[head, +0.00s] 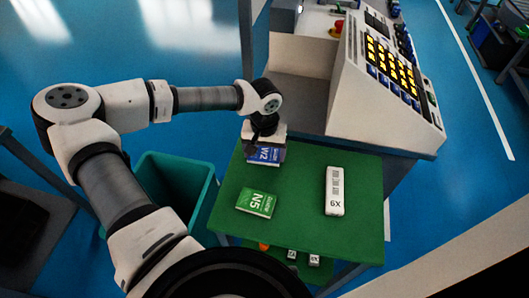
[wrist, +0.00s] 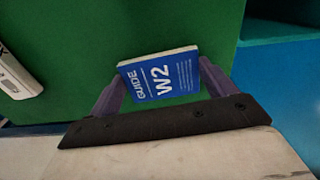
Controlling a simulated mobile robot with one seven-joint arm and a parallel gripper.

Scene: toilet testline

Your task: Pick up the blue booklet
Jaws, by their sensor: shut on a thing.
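The blue booklet (wrist: 160,78), marked "GUIDE W2", sits between the two fingers of my gripper (wrist: 158,84) in the wrist view. My gripper is shut on it, one finger at each side edge. In the head view the booklet (head: 264,155) shows at the back left of the green tabletop (head: 290,205), below my gripper (head: 264,146), which partly covers it. I cannot tell whether the booklet touches the tabletop or is held just above it.
A green booklet (head: 256,203) marked "N5" lies front left on the tabletop. A white box (head: 334,191) marked "6X" lies to the right. A teal bin (head: 170,180) stands left of the table. A console with lit buttons (head: 388,75) rises behind.

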